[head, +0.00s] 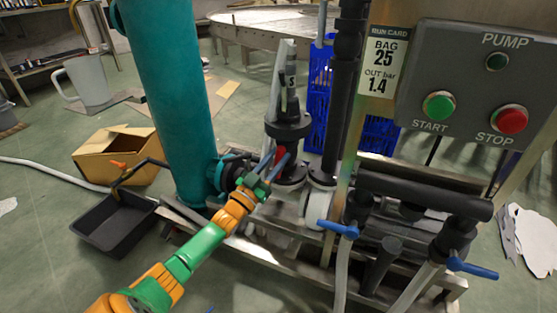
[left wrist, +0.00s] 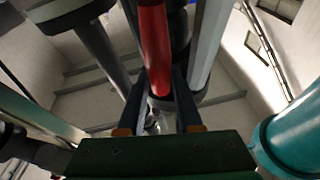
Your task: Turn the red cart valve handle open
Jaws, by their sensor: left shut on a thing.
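The red cart valve handle (left wrist: 155,45) runs down the middle of the left wrist view, between the two dark fingers of my left gripper (left wrist: 161,88). The gripper is shut on it. Only a small red patch of the handle (head: 280,155) shows there, between the fingers. The rest is hidden by the gripper. My right gripper is in neither view.
A teal column (head: 170,90) stands close left of the arm. Two blue-handled valves (head: 338,229) (head: 472,267) sit low at the right. A pump panel (head: 480,85) with green and red buttons is above. A black tray (head: 110,225) and cardboard box (head: 118,155) lie left.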

